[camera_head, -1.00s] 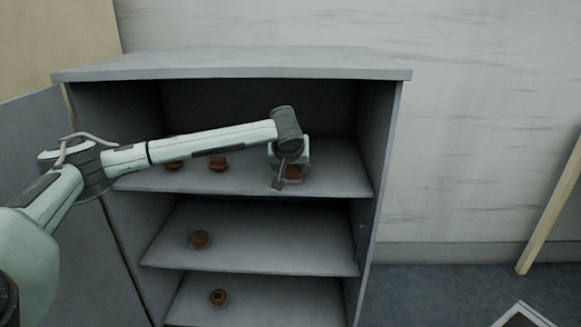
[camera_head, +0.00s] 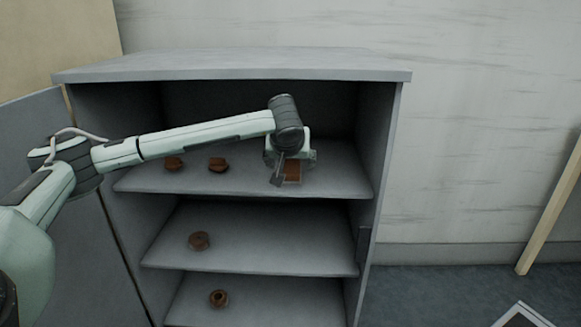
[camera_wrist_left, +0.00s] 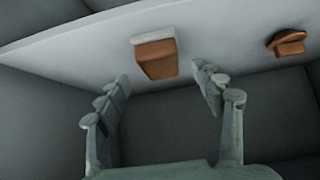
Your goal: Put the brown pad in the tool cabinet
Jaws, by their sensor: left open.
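A brown pad (camera_head: 292,170) with a pale edge rests on the top shelf of the open tool cabinet (camera_head: 240,62), toward the right. My left gripper (camera_head: 286,178) is at that shelf, next to the pad. In the left wrist view, the fingers (camera_wrist_left: 162,77) are spread apart and empty. The pad (camera_wrist_left: 156,57) lies just beyond the fingertips, apart from them. In the head view, the gripper hides part of the pad. My right gripper is not in view.
Two brown pieces (camera_head: 218,165) (camera_head: 173,164) lie left on the top shelf. A round brown roll (camera_head: 199,240) lies on the middle shelf, another (camera_head: 218,298) on the lower one. The cabinet door (camera_head: 50,150) stands open at left. The right side wall is close to my gripper.

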